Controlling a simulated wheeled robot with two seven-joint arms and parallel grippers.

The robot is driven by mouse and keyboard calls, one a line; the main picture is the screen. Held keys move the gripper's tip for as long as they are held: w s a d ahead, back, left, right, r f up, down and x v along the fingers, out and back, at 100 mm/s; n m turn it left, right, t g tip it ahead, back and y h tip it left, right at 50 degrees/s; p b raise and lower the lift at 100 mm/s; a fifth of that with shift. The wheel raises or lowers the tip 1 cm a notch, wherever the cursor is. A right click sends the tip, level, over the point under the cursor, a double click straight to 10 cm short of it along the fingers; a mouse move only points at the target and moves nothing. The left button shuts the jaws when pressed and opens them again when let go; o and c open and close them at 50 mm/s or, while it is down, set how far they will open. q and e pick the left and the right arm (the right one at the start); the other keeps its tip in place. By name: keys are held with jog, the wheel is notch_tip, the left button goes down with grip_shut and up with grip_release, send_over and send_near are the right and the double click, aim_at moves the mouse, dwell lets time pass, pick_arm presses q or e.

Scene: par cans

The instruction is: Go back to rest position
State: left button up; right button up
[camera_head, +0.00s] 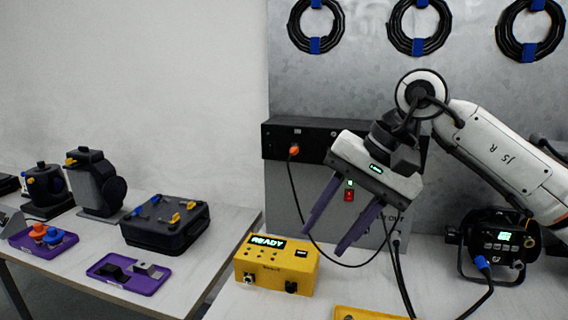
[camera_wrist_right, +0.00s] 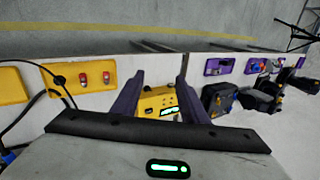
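My right gripper (camera_head: 338,225) hangs in the air over the right table, its two purple fingers spread and nothing between them. In the right wrist view the fingers (camera_wrist_right: 158,100) also stand apart, with the yellow box beyond them. The yellow box (camera_head: 277,268), with a lit READY display, sits on the table below and left of the fingers, apart from them. A black par can (camera_head: 497,243) with a green display stands at the right with cables at it. My left gripper is in neither view.
A black panel box (camera_head: 310,140) with an orange plug is at the back. The left table holds a black case (camera_head: 165,224), purple trays (camera_head: 128,274) and black fixtures (camera_head: 98,183). A yellow tray (camera_wrist_right: 82,79) holds red items. Coiled cables (camera_head: 419,27) hang on the wall.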

jog(key=s+a+f+m+g+y, duration=0.1)
jog(key=s+a+m+y, duration=0.3)
jog(key=a+m+y, duration=0.4)
jog(key=s+a+f+m+g+y, duration=0.1)
jog(key=s+a+f+m+y, duration=0.1)
jog(key=s+a+m+y, duration=0.35)
jog(key=w+d+f+n+t+h, duration=0.25)
jog(key=d+f+n+t, duration=0.35)
jog(key=n, duration=0.5)
jog(key=w+d+f+n+t+h, duration=0.2)
jog(key=d+f+n+t+h, duration=0.15)
jog(key=f+n+t, duration=0.55)
jog(key=w+d+f+n+t+h, duration=0.2)
jog(key=d+f+n+t+h, duration=0.3)
jog(key=n, duration=0.9)
jog(key=s+d+f+m+g+h, duration=0.1)
jog(key=s+d+f+m+g, duration=0.2)
jog(key=s+f, duration=0.4)
jog(key=s+d+f+m+g+h, duration=0.2)
jog(key=s+f+m+g, duration=0.2)
jog(key=f, duration=0.5)
jog(key=s+d+f+m+g+h, duration=0.2)
jog(key=s+d+f+m+g, duration=0.1)
jog(key=s+f+m, duration=0.4)
jog(key=s+f+g, duration=0.1)
jog(key=s+f, duration=0.1)
jog(key=s, duration=0.1)
jog(key=shift+s+d, duration=0.2)
jog(key=shift+d, duration=0.1)
